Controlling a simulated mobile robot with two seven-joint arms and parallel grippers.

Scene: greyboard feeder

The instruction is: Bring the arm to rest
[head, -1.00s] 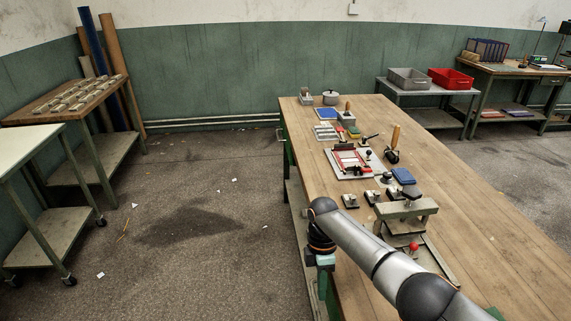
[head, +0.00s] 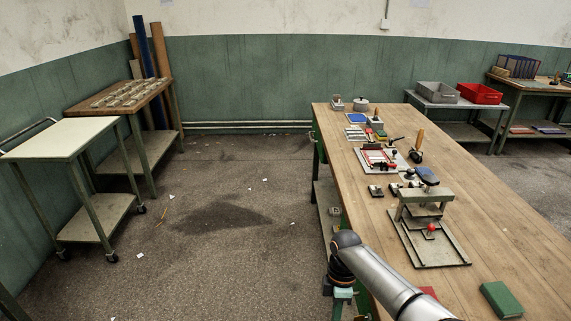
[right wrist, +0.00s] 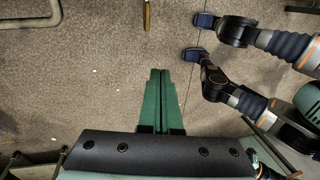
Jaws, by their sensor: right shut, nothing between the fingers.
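My right arm (head: 385,280) comes in from the bottom of the head view and hangs beside the near left edge of the long workbench (head: 480,215). Its gripper (head: 342,300) points down off the bench side, partly cut off by the frame. In the right wrist view its green fingers (right wrist: 156,100) lie together, shut and empty, over the speckled floor. My left gripper does not show in the head view.
The bench holds a press with a red knob (head: 430,228), a green block (head: 501,300) and a red-edged jig (head: 380,158). A pale-topped cart (head: 62,138) stands at the left. The floor (head: 215,255) between is mostly open, with paper scraps.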

